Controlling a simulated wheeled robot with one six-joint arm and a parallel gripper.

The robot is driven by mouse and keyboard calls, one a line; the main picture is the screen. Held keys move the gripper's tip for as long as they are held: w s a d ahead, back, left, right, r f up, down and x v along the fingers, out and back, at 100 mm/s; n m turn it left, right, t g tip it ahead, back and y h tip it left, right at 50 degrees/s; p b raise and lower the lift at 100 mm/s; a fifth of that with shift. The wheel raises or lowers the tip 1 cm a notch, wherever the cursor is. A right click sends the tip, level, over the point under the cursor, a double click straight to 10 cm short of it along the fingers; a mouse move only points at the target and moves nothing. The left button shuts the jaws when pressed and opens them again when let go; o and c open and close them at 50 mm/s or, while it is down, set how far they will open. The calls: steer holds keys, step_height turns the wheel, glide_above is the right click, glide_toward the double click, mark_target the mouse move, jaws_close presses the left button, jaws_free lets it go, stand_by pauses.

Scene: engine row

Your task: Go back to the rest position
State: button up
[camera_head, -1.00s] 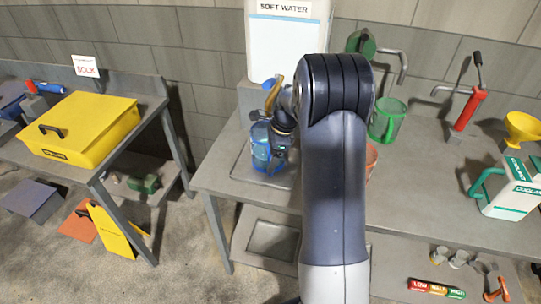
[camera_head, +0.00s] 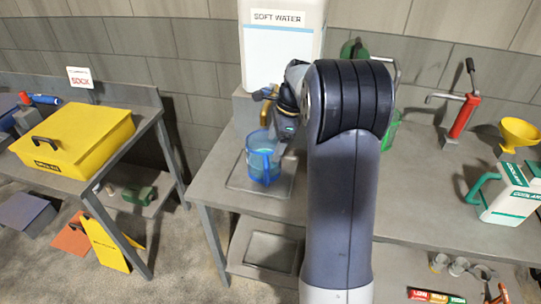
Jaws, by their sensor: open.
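My arm rises through the middle of the camera_head view and bends toward the soft water container (camera_head: 283,48). My gripper (camera_head: 268,122) is at its far end, above and behind a blue jug (camera_head: 262,163). The fingers are small and partly hidden by the wrist, but the jaws are open and nothing shows in them. The blue jug stands upright on a square grey tray (camera_head: 240,187) on the bench. It looks clear of the gripper, though their outlines overlap in the picture.
A yellow case (camera_head: 100,135) lies on the left bench. On the right bench are a red hand pump (camera_head: 465,115), a yellow funnel (camera_head: 517,132) and a white coolant can (camera_head: 505,192). A green jug (camera_head: 391,132) is mostly hidden behind my arm. Bench top between arm and can is clear.

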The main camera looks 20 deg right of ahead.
mark_target(267, 160)
steer(key=shift+d+r, duration=0.2)
steer(key=shift+r, duration=0.5)
steer(key=p+x, duration=0.1)
steer(key=x, duration=0.9)
steer(key=shift+a+f, duration=0.1)
steer(key=shift+f, duration=0.2)
steer(key=shift+r+p, duration=0.3)
steer(key=shift+s, duration=0.1)
